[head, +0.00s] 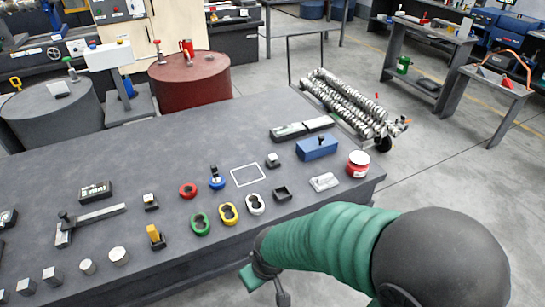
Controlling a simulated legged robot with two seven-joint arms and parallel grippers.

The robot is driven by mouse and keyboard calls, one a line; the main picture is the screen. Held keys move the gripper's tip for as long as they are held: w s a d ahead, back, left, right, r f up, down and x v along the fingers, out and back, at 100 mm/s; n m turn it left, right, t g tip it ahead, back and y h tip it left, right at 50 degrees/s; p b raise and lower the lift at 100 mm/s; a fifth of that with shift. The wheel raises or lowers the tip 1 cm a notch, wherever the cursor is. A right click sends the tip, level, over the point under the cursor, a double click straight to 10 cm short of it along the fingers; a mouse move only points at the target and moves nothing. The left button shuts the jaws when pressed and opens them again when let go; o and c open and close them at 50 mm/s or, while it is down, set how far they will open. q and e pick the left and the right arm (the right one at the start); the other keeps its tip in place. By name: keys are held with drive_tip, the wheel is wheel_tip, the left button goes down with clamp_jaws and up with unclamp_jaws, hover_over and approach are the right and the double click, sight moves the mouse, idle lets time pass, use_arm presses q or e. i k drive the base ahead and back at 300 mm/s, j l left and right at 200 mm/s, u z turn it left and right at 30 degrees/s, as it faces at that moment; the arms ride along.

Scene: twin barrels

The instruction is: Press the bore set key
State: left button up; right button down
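I cannot tell for certain which item is the bore set key. A yellow-topped block (155,237) stands near the front edge of the dark table (110,170). A small block with a pale top (150,201) is behind it, and a blue ring with an upright knob (217,179) is farther right. My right arm comes in from the lower right with a green sleeve. My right gripper (266,284) is low at the table's front edge, apart from these items and partly hidden by its own wrist. Its finger opening is not clear. My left gripper is not in view.
Red (188,190), green (200,224), yellow (228,213) and white (255,204) rings lie mid-table. A blue box (317,147) and a red-and-white tin (358,163) are at the right end. Grey and red barrels (190,85) stand behind. The white outlined square is empty.

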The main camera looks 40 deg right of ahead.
sight(272, 157)
drive_tip(key=i+l, duration=0.25)
drive_tip(key=l, duration=0.15)
drive_tip(key=i+l, duration=0.25)
drive_tip(key=i+l+u, duration=0.1)
drive_tip(key=i+l, duration=0.15)
drive_tip(key=l, duration=0.25)
drive_tip(key=i+l, duration=0.25)
drive_tip(key=l, duration=0.15)
